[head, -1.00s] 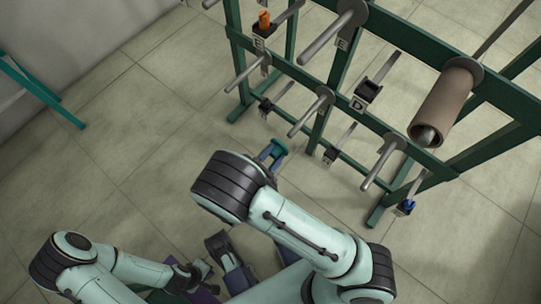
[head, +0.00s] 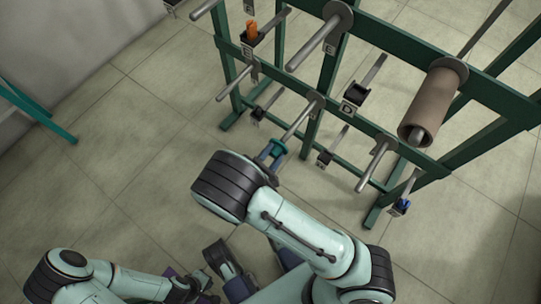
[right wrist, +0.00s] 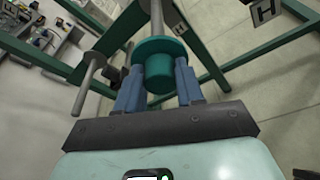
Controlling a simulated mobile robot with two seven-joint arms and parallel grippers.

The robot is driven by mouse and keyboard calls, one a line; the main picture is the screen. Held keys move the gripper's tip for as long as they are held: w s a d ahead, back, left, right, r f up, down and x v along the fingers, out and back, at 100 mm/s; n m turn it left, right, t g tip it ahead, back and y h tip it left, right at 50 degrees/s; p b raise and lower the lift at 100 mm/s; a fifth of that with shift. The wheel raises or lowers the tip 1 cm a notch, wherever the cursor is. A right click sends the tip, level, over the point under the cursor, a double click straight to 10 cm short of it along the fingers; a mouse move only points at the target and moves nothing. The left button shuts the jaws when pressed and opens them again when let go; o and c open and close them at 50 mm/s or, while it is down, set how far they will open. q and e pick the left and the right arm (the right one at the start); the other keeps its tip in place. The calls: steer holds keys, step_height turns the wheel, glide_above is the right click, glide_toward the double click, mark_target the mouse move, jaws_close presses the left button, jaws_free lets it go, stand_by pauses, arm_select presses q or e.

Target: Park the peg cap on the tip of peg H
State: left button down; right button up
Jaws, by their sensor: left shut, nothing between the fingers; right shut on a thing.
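The teal peg cap (right wrist: 158,66) is held between the blue fingers of my right gripper (right wrist: 159,88). In the head view the cap (head: 278,147) is at the near end of a grey peg (head: 299,121) on the rack. In the right wrist view that peg (right wrist: 157,14) runs straight behind the cap, in line with it. The cap hides the peg's tip, so I cannot tell how far it is on. A label H (right wrist: 265,10) shows to the right of the peg. My left gripper (head: 207,294) is low in the head view, shut and empty.
The green rack (head: 400,62) carries several other pegs, one with a brown bobbin tube (head: 430,103). Small black holders stick out below, one with an orange piece (head: 251,31), one with a blue piece (head: 402,205).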

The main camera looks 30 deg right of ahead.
steer(key=shift+w+d, duration=0.3)
steer(key=shift+d, duration=0.45)
steer(key=shift+w+d, duration=0.1)
steer(key=shift+d, duration=0.15)
steer(key=shift+d, duration=0.1)
steer(key=o, duration=1.2)
steer(key=shift+o, duration=0.2)
